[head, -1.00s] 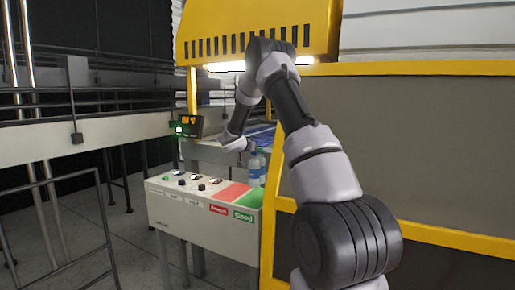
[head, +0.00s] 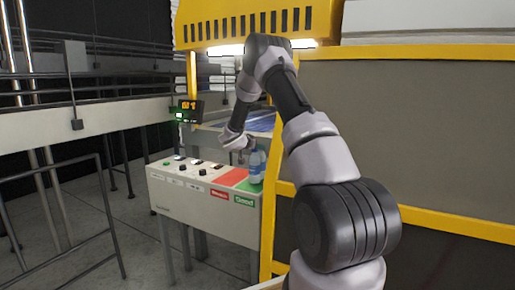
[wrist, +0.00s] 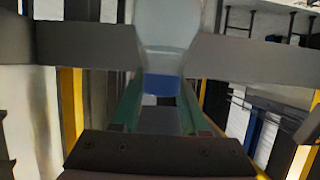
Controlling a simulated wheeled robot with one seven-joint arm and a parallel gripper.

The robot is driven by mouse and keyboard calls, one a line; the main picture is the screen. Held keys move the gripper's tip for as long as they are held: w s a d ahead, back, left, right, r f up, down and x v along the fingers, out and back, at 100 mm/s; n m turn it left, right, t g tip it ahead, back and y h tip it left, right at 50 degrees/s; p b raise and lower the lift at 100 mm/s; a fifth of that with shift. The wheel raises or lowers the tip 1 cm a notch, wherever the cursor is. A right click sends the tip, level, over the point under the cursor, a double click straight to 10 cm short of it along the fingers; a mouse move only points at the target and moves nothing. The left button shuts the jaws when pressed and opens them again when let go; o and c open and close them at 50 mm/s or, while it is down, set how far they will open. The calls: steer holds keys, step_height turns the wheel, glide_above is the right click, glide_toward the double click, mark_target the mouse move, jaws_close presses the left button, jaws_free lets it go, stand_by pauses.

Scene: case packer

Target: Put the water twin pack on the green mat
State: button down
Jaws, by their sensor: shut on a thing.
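The water twin pack (head: 257,167), clear bottles with blue labels, stands upright at the green mat (head: 246,187) on the white control box's top, near its right end. Its bottom overlaps the mat in the head view; I cannot tell whether it touches. My gripper (wrist: 165,52) is shut on the pack, with a dark finger on either side of a clear bottle in the wrist view. In the head view the fingers are small and partly hidden by my arm.
A red mat (head: 228,177) lies left of the green one. Knobs and buttons (head: 185,167) fill the box's left part. A small lit display (head: 187,111) stands behind. The yellow-framed machine (head: 420,150) rises close on the right.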

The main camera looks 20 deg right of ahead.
steer(key=shift+f, duration=0.45)
steer(key=shift+c, duration=1.8)
jaws_free()
steer(key=shift+f, duration=0.1)
steer(key=v, duration=1)
steer(key=shift+s+a+r, duration=0.25)
steer(key=v, duration=0.8)
